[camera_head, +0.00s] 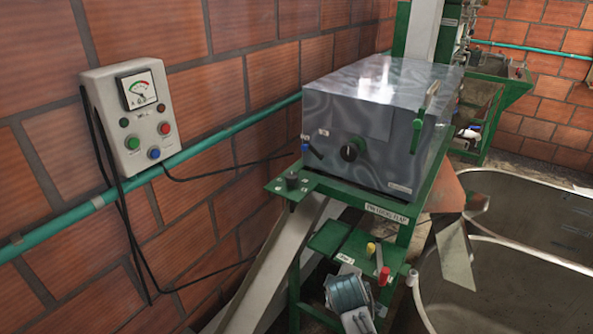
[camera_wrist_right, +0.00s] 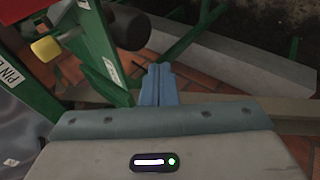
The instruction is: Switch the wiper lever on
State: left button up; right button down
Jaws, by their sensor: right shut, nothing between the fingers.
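A grey metal housing (camera_head: 370,120) stands on a green frame. Below, a yellow knob (camera_head: 371,248) and a red-ended lever (camera_head: 384,274) sit at the lower green shelf. No readable label tells me which one is the wiper lever. In the right wrist view, my right gripper (camera_wrist_right: 160,85) is shut and empty, with its blue-grey fingers together. My left gripper is not in view.
A control box (camera_head: 132,115) with a gauge and coloured buttons hangs on the brick wall. A teal pipe (camera_head: 230,130) runs along the wall. Metal tanks (camera_head: 500,265) stand at right. The wrist view shows a yellow knob (camera_wrist_right: 45,48) and black knob (camera_wrist_right: 131,30) near a green frame.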

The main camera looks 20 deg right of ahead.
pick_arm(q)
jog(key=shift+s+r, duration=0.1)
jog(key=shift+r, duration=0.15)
pick_arm(e)
jog(key=w+a+r+n+t+h, duration=0.1)
jog(key=w+r+n, duration=0.4)
jog(key=w+r, duration=0.7)
jog(key=w+a+r+n+t+h, duration=0.2)
jog(key=w+r+n, duration=0.4)
jog(key=w+r, duration=0.6)
jog(key=w+a+t, duration=0.1)
jog(key=w+a, duration=0.1)
jog(key=shift+w+r+n+t, duration=0.2)
jog(key=shift+w+n+t, duration=0.1)
jog(key=shift+a, duration=0.1)
